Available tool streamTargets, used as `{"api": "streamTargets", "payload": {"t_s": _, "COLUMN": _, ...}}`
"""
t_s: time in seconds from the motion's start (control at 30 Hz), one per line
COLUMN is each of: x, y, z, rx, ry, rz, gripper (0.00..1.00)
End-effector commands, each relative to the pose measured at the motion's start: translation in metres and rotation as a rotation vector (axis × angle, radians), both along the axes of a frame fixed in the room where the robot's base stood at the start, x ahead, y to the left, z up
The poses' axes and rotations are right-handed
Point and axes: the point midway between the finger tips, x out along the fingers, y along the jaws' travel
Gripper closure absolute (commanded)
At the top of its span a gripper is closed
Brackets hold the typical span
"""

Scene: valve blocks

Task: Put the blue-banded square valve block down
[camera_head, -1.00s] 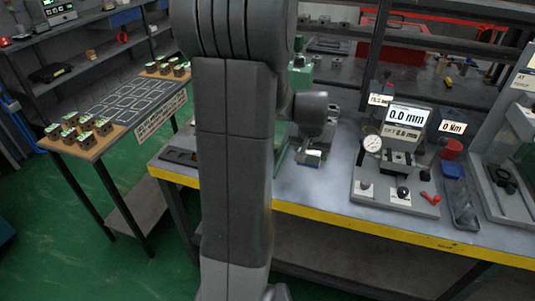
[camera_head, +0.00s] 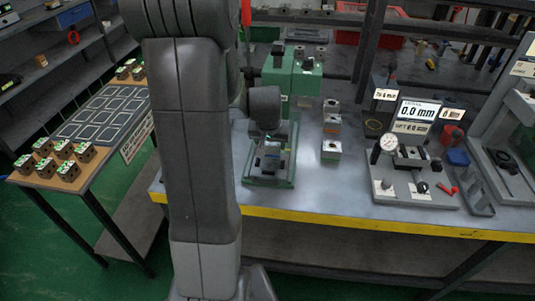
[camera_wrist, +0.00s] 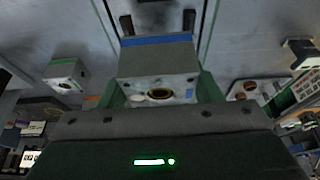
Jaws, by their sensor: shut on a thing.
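The blue-banded square valve block (camera_wrist: 158,62) is a grey metal block with a blue stripe along its upper edge and a dark round bore in the face towards the wrist camera. My gripper (camera_head: 271,158) is shut on it; the fingertips are largely hidden. In the head view the block (camera_head: 271,149) shows only as a small bluish patch below my wrist, over the base of the green press (camera_head: 291,77). In the wrist view, green edges lie on both sides of the block. I cannot tell whether the block touches the surface under it.
Several valve blocks (camera_head: 331,147) stand in a row just right of the press. Further right are a gauge station (camera_head: 415,175), a blue bin (camera_head: 457,158) and another stand (camera_head: 505,165). A side table (camera_head: 32,180) with blocks and outlined squares is at left.

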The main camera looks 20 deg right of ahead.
Motion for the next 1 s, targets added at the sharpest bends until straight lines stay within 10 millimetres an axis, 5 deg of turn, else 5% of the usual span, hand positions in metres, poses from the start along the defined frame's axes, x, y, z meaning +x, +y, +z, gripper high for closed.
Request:
{"api": "streamTargets", "payload": {"t_s": 0.4, "x": 0.000, "y": 0.000, "z": -0.044, "rx": 0.000, "ry": 0.000, "rz": 0.000, "gripper": 0.79}}
{"api": "streamTargets", "payload": {"t_s": 1.0, "x": 0.001, "y": 0.000, "z": -0.054, "rx": -0.002, "ry": -0.003, "rz": 0.000, "gripper": 0.79}}
